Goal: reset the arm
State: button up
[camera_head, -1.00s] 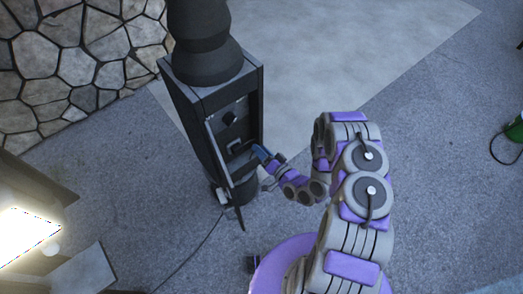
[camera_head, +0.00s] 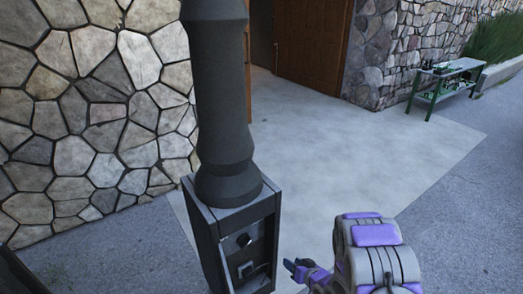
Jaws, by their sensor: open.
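My gripper (camera_head: 292,266) shows low in the head view, just right of the dark box (camera_head: 238,222). It is small in the picture, with a bluish tip pointing left toward the box. Its jaws are open, and nothing shows between them. A gap appears between it and the box. My purple and grey arm fills the lower right, and its lower links are out of the frame. The box has an open front with a round knob and a small fitting inside. Its lower part is cut off by the frame edge.
A thick dark post (camera_head: 222,95) rises from the box. A stone wall (camera_head: 100,110) stands at left. Behind is a pale concrete slab (camera_head: 330,140), largely clear, before a brown door (camera_head: 313,45). A green bench (camera_head: 443,82) stands at the far right.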

jog(key=s+d+r+g+h, duration=0.35)
jog(key=d+r, duration=0.25)
jog(key=r, duration=0.3)
jog(key=s+d+r+g+h, duration=0.2)
jog(key=s+d+r+h, duration=0.3)
jog(key=r, duration=0.4)
jog(key=s+a+r+g, duration=0.2)
jog(key=s+a+r, duration=0.1)
jog(key=s, duration=0.8)
jog(key=s+a+r+g+y+b, duration=0.1)
jog(key=s+a+r+g, duration=0.1)
jog(key=s+r, duration=0.4)
jog(key=s+a+r+g+y+b, duration=0.1)
jog(key=s+a+r+g, duration=0.2)
jog(key=s, duration=1.3)
jog(key=shift+a+r+m, duration=0.4)
jog(key=shift+a+r, duration=0.2)
jog(key=shift+r, duration=0.05)
